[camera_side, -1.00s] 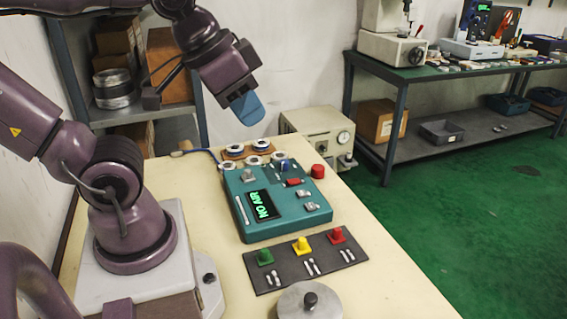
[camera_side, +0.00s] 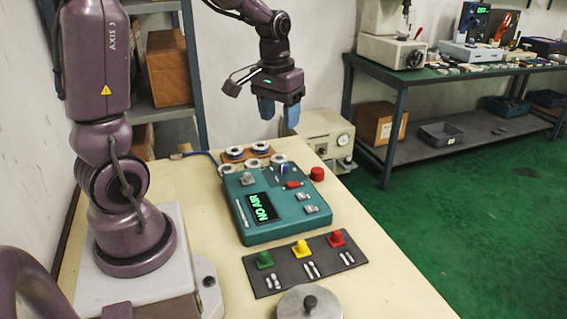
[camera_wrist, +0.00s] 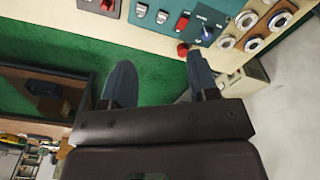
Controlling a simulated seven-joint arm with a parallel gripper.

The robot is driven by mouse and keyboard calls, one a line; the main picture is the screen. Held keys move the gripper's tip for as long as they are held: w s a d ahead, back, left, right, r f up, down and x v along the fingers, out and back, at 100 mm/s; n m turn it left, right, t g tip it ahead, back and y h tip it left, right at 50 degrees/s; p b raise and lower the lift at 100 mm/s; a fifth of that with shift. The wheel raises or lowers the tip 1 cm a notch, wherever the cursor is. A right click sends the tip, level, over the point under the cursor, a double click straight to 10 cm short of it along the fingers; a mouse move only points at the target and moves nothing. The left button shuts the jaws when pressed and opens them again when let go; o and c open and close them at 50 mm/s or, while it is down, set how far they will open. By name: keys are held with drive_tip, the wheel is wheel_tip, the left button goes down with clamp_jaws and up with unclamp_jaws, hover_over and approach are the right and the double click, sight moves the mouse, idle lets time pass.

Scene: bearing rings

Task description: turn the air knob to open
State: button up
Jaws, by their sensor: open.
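The teal control box (camera_side: 277,216) lies on the bench with a green display (camera_side: 262,208) reading "NO AIR". A blue knob (camera_side: 283,170) stands at its far edge, and it also shows in the wrist view (camera_wrist: 206,33). A grey knob (camera_side: 247,179) is at the box's far left. I cannot tell which of these is the air knob. My gripper (camera_side: 279,112) is high above the far end of the box, blue fingers pointing down, apart and empty. The fingers also show in the wrist view (camera_wrist: 158,64), touching nothing.
A red button (camera_side: 317,173) is right of the box. Several bearing rings (camera_side: 257,161) sit on a wooden holder beyond it. A dark plate (camera_side: 307,266) with green, yellow and red pegs lies in front. A beige machine (camera_side: 322,134) stands behind the bench.

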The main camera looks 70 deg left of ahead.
sight(284, 164)
drive_tip(key=w+a+f+n, duration=0.3)
drive_tip(key=a+f, duration=0.2)
drive_tip(key=a, duration=0.3)
drive_tip(key=w+a+f+n, duration=0.2)
drive_tip(key=w+a+f, duration=0.25)
drive_tip(key=a, duration=0.35)
drive_tip(key=f, duration=1.3)
drive_tip(key=shift+s+d, duration=0.1)
drive_tip(key=shift+s, duration=0.2)
drive_tip(key=c, duration=0.9)
